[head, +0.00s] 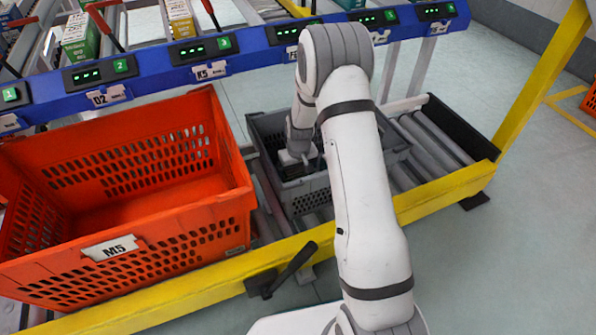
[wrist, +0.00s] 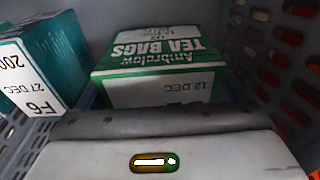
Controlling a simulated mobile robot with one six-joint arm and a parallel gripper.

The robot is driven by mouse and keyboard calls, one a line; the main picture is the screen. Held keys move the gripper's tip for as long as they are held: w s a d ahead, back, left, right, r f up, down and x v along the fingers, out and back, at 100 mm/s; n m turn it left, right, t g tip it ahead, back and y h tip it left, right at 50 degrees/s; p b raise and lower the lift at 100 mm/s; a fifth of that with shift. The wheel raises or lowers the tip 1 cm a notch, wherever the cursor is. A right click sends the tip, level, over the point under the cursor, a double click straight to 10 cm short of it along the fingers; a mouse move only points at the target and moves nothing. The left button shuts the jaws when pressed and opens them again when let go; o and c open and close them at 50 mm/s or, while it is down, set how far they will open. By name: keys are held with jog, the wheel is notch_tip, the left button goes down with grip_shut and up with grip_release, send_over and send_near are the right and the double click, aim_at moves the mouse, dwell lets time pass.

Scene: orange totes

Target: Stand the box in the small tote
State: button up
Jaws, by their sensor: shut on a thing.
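The small grey tote (head: 308,190) sits on the roller conveyor in the head view, partly hidden behind my arm. My gripper (head: 297,158) is down inside it, near its left side. In the wrist view, a green and white tea bags box (wrist: 150,62) is right in front of my gripper, with its printing upside down. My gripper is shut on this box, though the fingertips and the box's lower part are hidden. A teal and white box (wrist: 38,62) stands to its left in the tote. I cannot tell whether the tea bags box touches the tote floor.
A blue rail (head: 150,68) with green displays runs behind, and a yellow rail (head: 420,208) runs in front. Bare rollers (head: 430,140) lie to the right. Grey slotted tote walls (wrist: 270,60) flank my gripper.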

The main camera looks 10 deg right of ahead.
jog(key=shift+f, duration=0.25)
jog(key=o, duration=0.8)
jog(key=shift+r, duration=0.1)
jog(key=r+p, duration=0.1)
jog(key=r, duration=0.3)
jog(key=r+p, duration=0.2)
jog(key=r, duration=0.2)
jog(key=s+r+p, duration=0.1)
jog(key=r, duration=0.3)
jog(key=shift+s+d+r, duration=0.1)
jog(key=shift+d+r, duration=0.05)
jog(key=shift+r, duration=0.1)
jog(key=s+r+m, duration=0.1)
jog(key=s+r, duration=0.8)
jog(key=s, duration=0.5)
jog(key=s+r+m, duration=0.1)
jog(key=s+r, duration=0.8)
jog(key=s, duration=0.6)
jog(key=shift+d+r, duration=0.25)
jog(key=shift+d, duration=0.05)
